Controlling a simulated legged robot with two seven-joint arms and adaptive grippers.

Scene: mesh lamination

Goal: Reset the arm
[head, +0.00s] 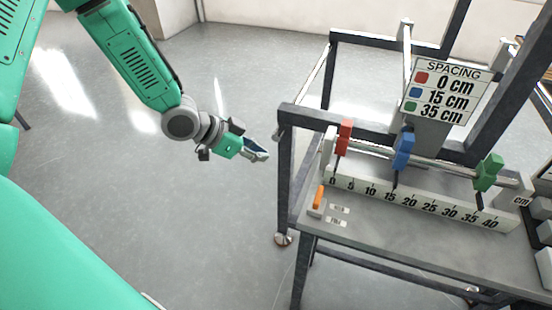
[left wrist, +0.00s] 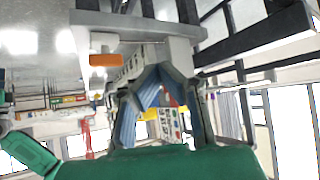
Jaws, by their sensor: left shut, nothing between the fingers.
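My left arm reaches in from the upper left of the head view. Its gripper (head: 260,154) hangs in free air over the floor, left of the table frame, touching nothing. Its fingers are shut and empty. In the left wrist view the blue-padded fingers (left wrist: 158,100) show in the middle, with the scale fixture beyond them. My right gripper is in neither view.
A grey table (head: 400,240) on a dark frame stands at right. It bears a 0–40 cm scale (head: 420,203), a rod with red (head: 343,137), blue (head: 403,150) and green (head: 488,172) clamps, a spacing sign (head: 440,90) and an orange switch (head: 318,198). Floor at left is clear.

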